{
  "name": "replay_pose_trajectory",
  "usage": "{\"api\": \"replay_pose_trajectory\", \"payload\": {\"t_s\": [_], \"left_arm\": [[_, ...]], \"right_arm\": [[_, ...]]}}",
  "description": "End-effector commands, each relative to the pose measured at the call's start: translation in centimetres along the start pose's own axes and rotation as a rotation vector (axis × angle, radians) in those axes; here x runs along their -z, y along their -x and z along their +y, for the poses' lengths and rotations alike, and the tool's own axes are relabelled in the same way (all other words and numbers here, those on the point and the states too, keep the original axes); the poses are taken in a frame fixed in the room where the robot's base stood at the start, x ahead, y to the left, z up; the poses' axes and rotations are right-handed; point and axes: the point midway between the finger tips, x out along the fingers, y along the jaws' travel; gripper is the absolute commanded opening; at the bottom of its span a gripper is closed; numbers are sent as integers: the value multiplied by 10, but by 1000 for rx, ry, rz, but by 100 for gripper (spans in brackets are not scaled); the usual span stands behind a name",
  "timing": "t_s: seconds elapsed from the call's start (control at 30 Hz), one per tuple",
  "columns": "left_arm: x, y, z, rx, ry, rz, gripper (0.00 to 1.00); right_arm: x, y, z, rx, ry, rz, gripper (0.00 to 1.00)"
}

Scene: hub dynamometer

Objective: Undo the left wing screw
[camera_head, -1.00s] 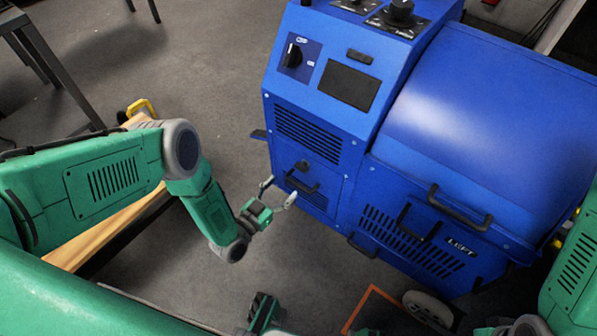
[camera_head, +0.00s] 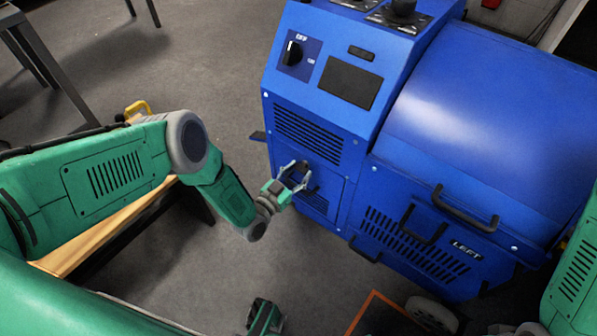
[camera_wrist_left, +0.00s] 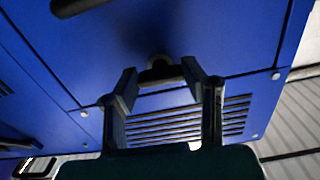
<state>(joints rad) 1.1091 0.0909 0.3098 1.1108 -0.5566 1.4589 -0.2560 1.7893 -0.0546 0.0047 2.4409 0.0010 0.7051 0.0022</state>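The wing screw, a small dark knob (camera_head: 303,168), is on the lower front panel of the blue machine (camera_head: 345,150), below the upper vent. In the left wrist view the dark wing screw (camera_wrist_left: 160,72) shows between the fingertips, its wings spanning most of the gap. My left gripper (camera_head: 297,175) is open, with its fingers spread on either side of the screw close to the panel. It also shows in the left wrist view (camera_wrist_left: 160,80). Whether the fingers touch the screw I cannot tell.
Black handles (camera_head: 465,208) and vents lie on the machine's right-hand cover, marked LEFT. A rotary switch (camera_head: 292,53) and dark screen (camera_head: 350,83) sit above. A wooden-topped bench (camera_head: 110,228) stands under my left arm.

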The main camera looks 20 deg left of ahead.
Motion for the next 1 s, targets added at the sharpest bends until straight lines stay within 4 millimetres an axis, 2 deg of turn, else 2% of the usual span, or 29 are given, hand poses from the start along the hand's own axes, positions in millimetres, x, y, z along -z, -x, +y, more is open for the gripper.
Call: {"api": "replay_pose_trajectory", "payload": {"t_s": [0.47,0.5,0.53,0.57,0.87,1.0], "left_arm": [[-1,1,0,1,64,-2,9],[-1,1,0,1,64,-2,42],[-1,1,0,1,64,-2,52],[-1,1,0,1,64,-2,59],[-1,1,0,0,63,-1,59],[-1,11,0,0,63,-3,59]], "right_arm": [[0,-5,0,0,0,0,40],[0,-5,0,0,0,0,40],[0,-5,0,0,0,0,40],[0,-5,0,0,0,0,40],[0,-5,0,0,0,1,40],[-2,-4,0,0,0,2,40]]}}
